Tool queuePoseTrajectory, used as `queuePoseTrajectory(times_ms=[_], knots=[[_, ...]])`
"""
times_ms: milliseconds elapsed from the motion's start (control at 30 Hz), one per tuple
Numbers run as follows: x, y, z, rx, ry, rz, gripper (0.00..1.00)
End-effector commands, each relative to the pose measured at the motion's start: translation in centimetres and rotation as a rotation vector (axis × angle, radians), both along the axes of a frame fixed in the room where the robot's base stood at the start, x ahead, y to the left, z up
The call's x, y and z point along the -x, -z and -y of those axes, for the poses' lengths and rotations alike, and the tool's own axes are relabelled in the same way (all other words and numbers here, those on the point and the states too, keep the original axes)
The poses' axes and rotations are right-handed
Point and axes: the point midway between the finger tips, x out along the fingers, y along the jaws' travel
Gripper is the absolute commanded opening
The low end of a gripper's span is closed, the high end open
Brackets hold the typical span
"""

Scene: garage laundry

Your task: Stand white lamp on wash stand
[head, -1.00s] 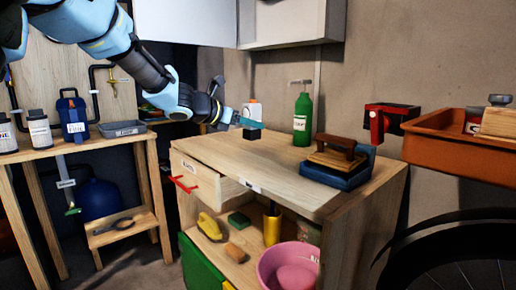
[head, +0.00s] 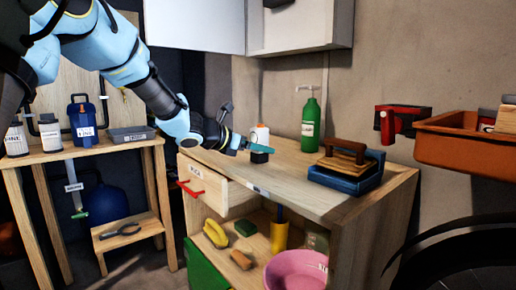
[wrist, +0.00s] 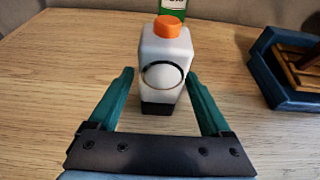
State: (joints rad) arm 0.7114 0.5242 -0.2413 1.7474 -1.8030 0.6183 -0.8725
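The white lamp (wrist: 165,55) has an orange cap, a round black-ringed front and a black base. It stands upright on the wooden cabinet top, and in the head view (head: 262,133) a teal finger crosses in front of it. My gripper (wrist: 158,80) is open, its fingers pointing at the lamp, one tip toward each side. No grip on the lamp shows. The gripper is low over the cabinet top in the head view (head: 258,147). A wooden stand (head: 80,154) with dark pipes and a tap is at the left; I cannot tell if it is the wash stand.
A green bottle (head: 311,122) stands behind the lamp, and a blue tray (head: 345,182) with a wooden-handled block lies to its right. The cabinet's drawer (head: 215,187) is partly open. The left stand holds bottles, a blue jug (head: 82,120) and a grey tray (head: 131,134).

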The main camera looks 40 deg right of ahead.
Motion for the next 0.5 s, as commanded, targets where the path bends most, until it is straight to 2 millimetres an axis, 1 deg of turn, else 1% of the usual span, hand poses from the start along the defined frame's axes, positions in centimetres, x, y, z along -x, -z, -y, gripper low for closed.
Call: queuePoseTrajectory(times_ms=[167,267,367,500], knots=[[0.0,-0.1,0.0,0.001,0.0,0.0,0.82],[-0.1,-0.2,-0.4,0.001,-0.001,0.001,0.82],[-0.2,-0.7,-1.4,0.001,-0.002,0.001,0.82],[-0.4,-1.7,-4.0,0.001,-0.003,0.002,0.82]])
